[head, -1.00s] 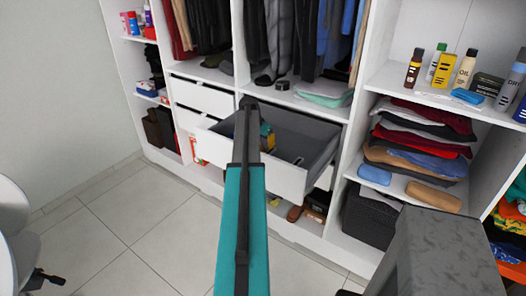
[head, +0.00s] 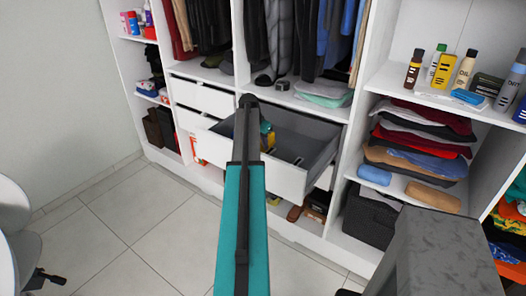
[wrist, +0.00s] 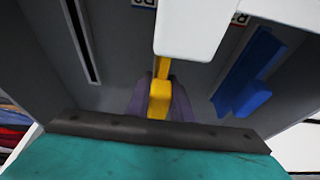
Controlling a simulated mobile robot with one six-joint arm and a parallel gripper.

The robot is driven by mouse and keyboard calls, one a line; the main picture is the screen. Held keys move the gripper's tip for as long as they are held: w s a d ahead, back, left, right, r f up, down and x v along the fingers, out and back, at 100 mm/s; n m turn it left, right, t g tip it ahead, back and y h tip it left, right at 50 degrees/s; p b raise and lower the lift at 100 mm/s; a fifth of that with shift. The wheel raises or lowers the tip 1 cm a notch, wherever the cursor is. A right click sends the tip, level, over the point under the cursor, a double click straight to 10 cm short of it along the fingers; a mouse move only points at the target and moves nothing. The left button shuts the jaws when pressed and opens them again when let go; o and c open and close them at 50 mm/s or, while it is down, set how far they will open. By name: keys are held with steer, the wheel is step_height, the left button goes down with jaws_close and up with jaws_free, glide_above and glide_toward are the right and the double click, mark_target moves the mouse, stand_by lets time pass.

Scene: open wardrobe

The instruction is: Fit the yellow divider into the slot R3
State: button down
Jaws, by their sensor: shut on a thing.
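The yellow divider (wrist: 159,98) is gripped by its thick tab between the grey-purple fingers of my gripper (wrist: 160,84) in the wrist view. A thin yellow part runs up from the tab and disappears behind a white block. The divider is over or inside the open grey drawer; whether it touches the floor or a slot cannot be told. A label (wrist: 240,18), partly covered, shows beside the white block; its text is hard to read.
A blue divider (wrist: 246,78) stands right of the yellow one. A dark empty slot (wrist: 80,40) lies to the left. The drawer (head: 318,150) is pulled out below hanging clothes. Shelves of folded clothes (head: 420,140) and bottles (head: 465,70) stand to the right.

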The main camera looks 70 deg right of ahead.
steer(key=shift+r+p, duration=0.7)
steer(key=shift+r, duration=0.95)
steer(key=shift+r, duration=0.15)
steer(key=shift+r+p, duration=0.5)
steer(key=shift+r, duration=0.45)
steer(key=s+a+f, duration=0.1)
steer(key=s+a, duration=0.2)
steer(key=s, duration=1.1)
steer(key=shift+s+a, duration=0.25)
steer(key=shift+a, duration=0.15)
steer(key=shift+f, duration=0.15)
steer(key=shift+f+b, duration=1.2)
steer(key=shift+f, duration=1.05)
steer(key=shift+f+b, duration=0.5)
steer(key=shift+f, duration=0.6)
